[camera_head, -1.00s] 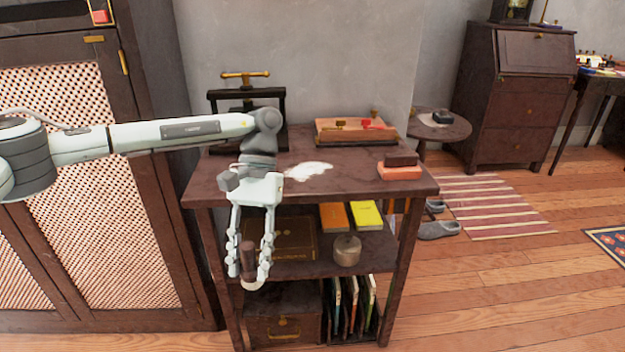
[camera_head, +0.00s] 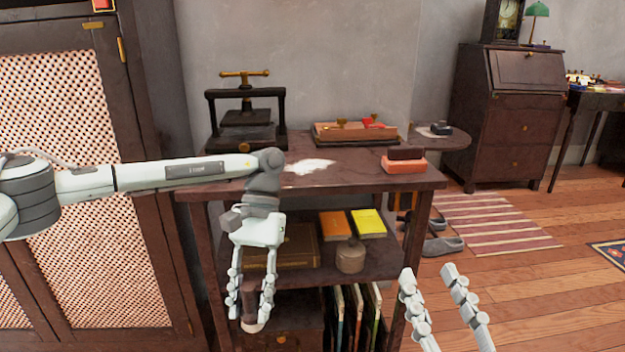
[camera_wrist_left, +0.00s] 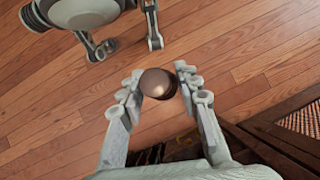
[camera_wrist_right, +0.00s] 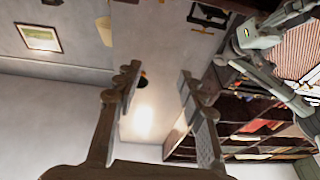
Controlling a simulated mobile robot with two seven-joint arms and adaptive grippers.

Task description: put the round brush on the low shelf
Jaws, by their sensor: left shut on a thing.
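My left gripper (camera_head: 249,318) is shut on the round brush (camera_head: 251,325), whose brown handle stands between the fingers; its lower end is barely visible. In the left wrist view the brush's rounded brown top (camera_wrist_left: 157,83) sits between the fingertips, above the floor. The gripper points down in front of the dark wooden stand. The stand's shelf (camera_head: 310,272) below the top bears a box, books and a small round pot. My right gripper (camera_head: 430,272) is open and empty, in front of the stand's right side; its spread fingers show in the right wrist view (camera_wrist_right: 157,80).
On the stand's top (camera_head: 350,180) are a black press (camera_head: 246,110), a wooden tray (camera_head: 355,132) and an orange block (camera_head: 403,165). Upright folders (camera_head: 357,318) stand at the bottom. A latticed cabinet (camera_head: 75,200) is at left. The shelf's front right has bare room.

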